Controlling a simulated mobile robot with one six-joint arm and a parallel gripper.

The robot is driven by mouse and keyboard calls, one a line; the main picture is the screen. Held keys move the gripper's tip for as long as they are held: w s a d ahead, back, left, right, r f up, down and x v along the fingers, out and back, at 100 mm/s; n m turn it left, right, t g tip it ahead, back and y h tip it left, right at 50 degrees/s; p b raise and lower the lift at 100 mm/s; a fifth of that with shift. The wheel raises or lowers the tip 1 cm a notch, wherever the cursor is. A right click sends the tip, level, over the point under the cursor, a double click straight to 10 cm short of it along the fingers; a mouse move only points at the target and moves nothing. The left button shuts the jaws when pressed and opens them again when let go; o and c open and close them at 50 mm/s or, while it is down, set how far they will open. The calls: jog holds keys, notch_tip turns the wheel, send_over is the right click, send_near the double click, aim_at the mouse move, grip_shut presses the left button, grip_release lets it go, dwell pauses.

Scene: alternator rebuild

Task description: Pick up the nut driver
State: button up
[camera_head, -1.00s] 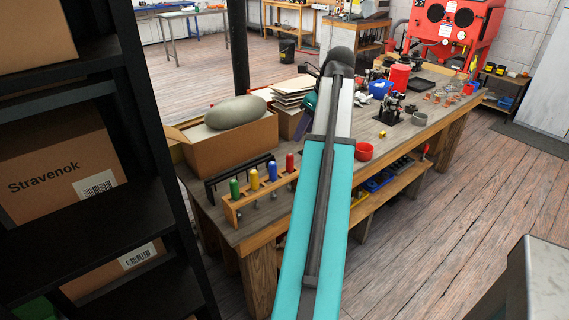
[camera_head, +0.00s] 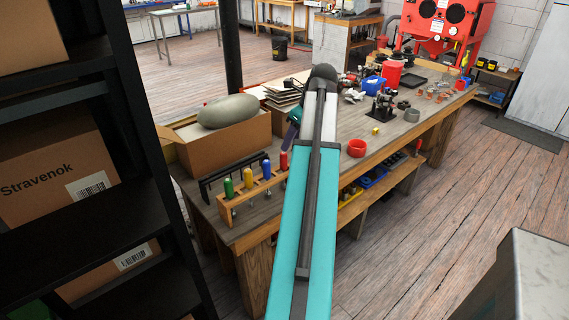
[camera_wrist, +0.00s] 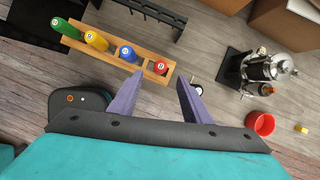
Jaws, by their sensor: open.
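Several nut drivers stand upright in a wooden rack (camera_head: 250,200) near the bench's front left corner. Their handles are green (camera_head: 229,187), yellow (camera_head: 248,178), blue (camera_head: 266,169) and red (camera_head: 284,161). The wrist view looks down on the same rack (camera_wrist: 92,51), with the red handle (camera_wrist: 160,67) at its right end. My gripper (camera_wrist: 160,76) is open and empty. In the picture its purple fingertips lie either side of the red handle; I cannot tell the height gap. In the head view my arm hides most of the gripper.
A black rack (camera_head: 236,172) stands just behind the wooden one. A cardboard box (camera_head: 225,138) with a grey lump is behind that. A red cup (camera_head: 357,148) and a small machine on a dark base (camera_head: 382,110) stand to the right. Dark shelving (camera_head: 150,180) is close on the left.

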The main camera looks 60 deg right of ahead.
jog(key=shift+x, duration=1.5)
jog(key=shift+p+x, duration=0.75)
jog(key=shift+x, duration=1.8)
jog(key=shift+w+d+r, duration=0.1)
jog(key=shift+w, duration=0.05)
grip_shut()
jog(key=shift+r, duration=0.15)
notch_tip(320, 180, up, 18)
jog(key=b, duration=0.2)
